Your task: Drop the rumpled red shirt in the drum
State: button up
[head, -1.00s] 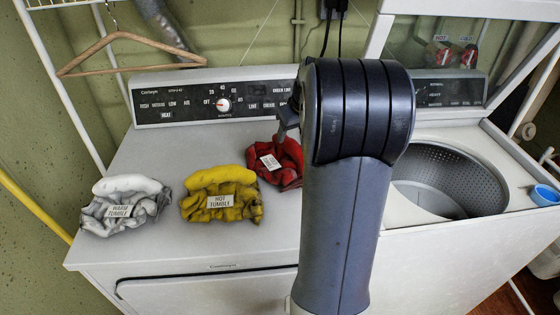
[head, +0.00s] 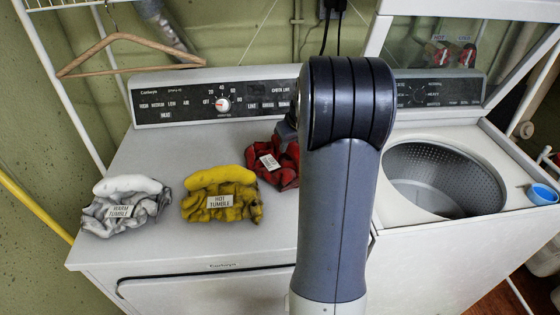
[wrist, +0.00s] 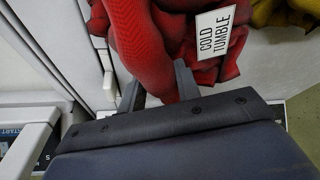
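The rumpled red shirt (head: 278,172) lies on the dryer's top, partly hidden behind my arm in the head view. In the wrist view the shirt (wrist: 170,30) has a white "COLD TUMBLE" tag and a rolled red part reaching down toward me. My gripper (wrist: 158,88) is at the shirt, its two fingers apart on either side of the rolled part. They look open, and no firm pinch shows. In the head view my gripper (head: 286,132) is mostly hidden behind my arm. The metal drum (head: 428,166) is in the open washer at right.
A yellow bundle (head: 215,204) and a white-grey bundle (head: 122,211) lie left of the shirt on the dryer (head: 165,257). The control panel (head: 185,96) rises behind. A blue cup (head: 541,194) sits on the washer's right edge. A wooden hanger (head: 120,40) hangs at upper left.

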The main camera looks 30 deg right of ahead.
grip_shut()
